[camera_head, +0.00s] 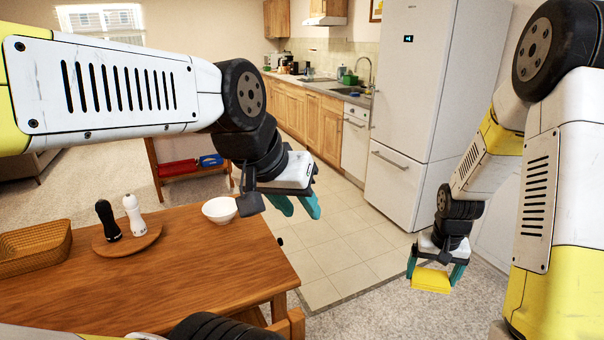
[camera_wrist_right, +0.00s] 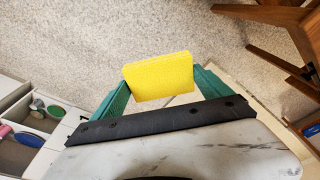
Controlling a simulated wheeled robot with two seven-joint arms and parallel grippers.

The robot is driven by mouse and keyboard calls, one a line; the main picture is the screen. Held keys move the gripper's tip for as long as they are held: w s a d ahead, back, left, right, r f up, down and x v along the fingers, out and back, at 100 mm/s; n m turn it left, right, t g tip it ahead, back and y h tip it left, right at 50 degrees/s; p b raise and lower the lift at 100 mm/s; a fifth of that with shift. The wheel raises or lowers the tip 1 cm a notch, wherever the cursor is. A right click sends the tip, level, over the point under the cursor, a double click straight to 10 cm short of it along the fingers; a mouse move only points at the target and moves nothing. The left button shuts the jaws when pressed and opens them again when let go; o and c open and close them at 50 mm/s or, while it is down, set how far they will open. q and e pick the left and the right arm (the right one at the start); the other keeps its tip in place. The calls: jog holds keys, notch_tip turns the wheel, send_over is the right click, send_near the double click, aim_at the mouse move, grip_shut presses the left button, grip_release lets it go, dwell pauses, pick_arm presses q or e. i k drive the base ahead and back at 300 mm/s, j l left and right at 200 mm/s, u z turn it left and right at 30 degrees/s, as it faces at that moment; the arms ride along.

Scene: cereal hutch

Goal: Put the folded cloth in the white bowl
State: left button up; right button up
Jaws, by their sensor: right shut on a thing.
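The folded cloth (camera_head: 431,279) is yellow and flat-sided. My right gripper (camera_head: 436,272) is shut on it and holds it in the air over the floor, to the right of the table. The cloth also shows between the green fingers in the right wrist view (camera_wrist_right: 158,77). The white bowl (camera_head: 219,210) stands upright near the far right corner of the wooden table; from this low angle I cannot see its bottom. My left gripper (camera_head: 295,206) hangs just right of the bowl, with its two teal fingers apart and nothing seen between them.
The wooden table (camera_head: 200,265) also bears a round board (camera_head: 128,240) with a black shaker (camera_head: 107,220) and a white shaker (camera_head: 134,215), and a wicker basket (camera_head: 35,249). A low shelf (camera_head: 187,165) stands behind. A white fridge (camera_head: 425,100) is at the back right.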

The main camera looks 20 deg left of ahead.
aim_at(221, 210)
jog(key=l+z, duration=0.25)
jog(key=i+l+z, duration=0.25)
jog(key=l, duration=0.2)
jog(key=l+z, duration=0.25)
jog(key=i+l+z, duration=0.25)
jog(key=l, duration=0.15)
jog(key=i+u, duration=0.35)
jog(key=i+l+u, duration=0.1)
jog(key=i+u, duration=0.3)
jog(key=i+l+u, duration=0.15)
jog(key=u, duration=0.2)
jog(key=i+j+u, duration=0.1)
jog(key=u, duration=0.3)
jog(key=i+u, duration=0.2)
jog(key=u, duration=0.2)
jog(key=i+u, duration=0.15)
jog(key=u, duration=0.25)
jog(key=i+u, duration=0.15)
jog(key=u, duration=0.3)
jog(key=i+l+u, duration=0.15)
jog(key=u, duration=0.25)
jog(key=i+u, duration=0.6)
jog(key=u, duration=0.2)
jog(key=i+u, duration=0.25)
jog(key=u, duration=0.15)
jog(key=l, duration=0.05)
